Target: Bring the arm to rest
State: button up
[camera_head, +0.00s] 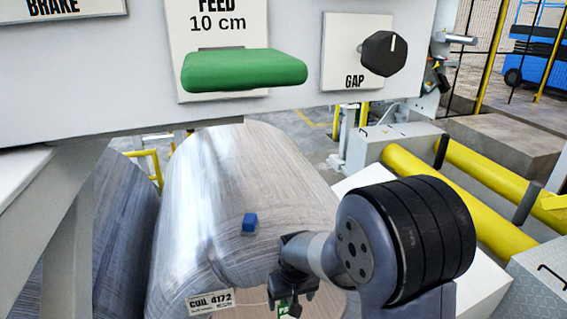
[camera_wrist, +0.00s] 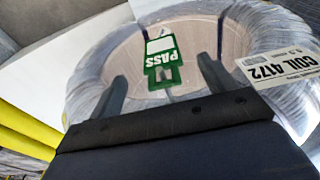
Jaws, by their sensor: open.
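My gripper (camera_head: 290,290) is in front of the wrapped coil (camera_head: 240,185), at its lower right in the head view. In the wrist view my gripper (camera_wrist: 160,95) has its two fingers spread apart with nothing between them. A green PASS tag (camera_wrist: 162,62) hangs on the coil's face beyond the fingertips. Part of the tag also shows behind my gripper in the head view. A white label reading COIL 4172 (camera_head: 211,301) is on the coil; it also shows in the wrist view (camera_wrist: 283,66). A small blue piece (camera_head: 249,222) is on the coil's surface.
A panel above the coil carries a green FEED lever (camera_head: 244,70) and a black GAP knob (camera_head: 383,53). Yellow rollers (camera_head: 455,205) lie to the right of the coil. Another wrapped coil (camera_head: 122,235) stands at the left.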

notch_tip(320, 180, down, 7)
jog(key=w, duration=0.1)
jog(key=s+d+r, duration=0.2)
jog(key=s+d, duration=0.1)
jog(key=s, duration=0.7)
jog(key=w+d+f+m+g+p, duration=0.1)
jog(key=w+d+f+p, duration=0.2)
jog(key=w+d+f, duration=0.2)
jog(key=shift+m+h+p, duration=0.3)
jog(key=shift+m, duration=0.1)
jog(key=shift+s+a, duration=0.1)
